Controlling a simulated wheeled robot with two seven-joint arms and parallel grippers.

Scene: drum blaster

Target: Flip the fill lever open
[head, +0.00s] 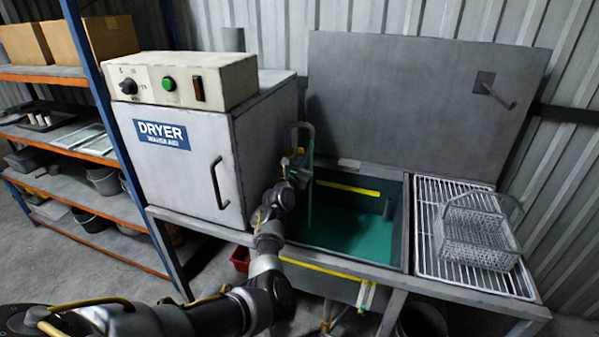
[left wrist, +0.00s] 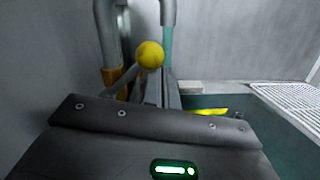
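The fill lever shows in the left wrist view as a thin grey arm ending in a yellow ball knob (left wrist: 149,55). It slants up to the right from an orange-brown fitting by the grey pipe (left wrist: 107,35). My left gripper (head: 298,168) is at the back left of the sink, beside the dryer's front corner and near the looped tap pipe (head: 303,128). In the left wrist view its fingers (left wrist: 160,82) look close together, just below the knob and partly overlapped by it. I cannot tell whether they touch the lever. My right gripper is not in view.
The sink (head: 404,225) holds green liquid, with the raised grey lid (head: 400,100) behind it. A wire basket (head: 478,240) stands on the white rack (head: 430,225) to the right. The dryer (head: 195,185) closes off the left side, with shelving (head: 130,212) beyond.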

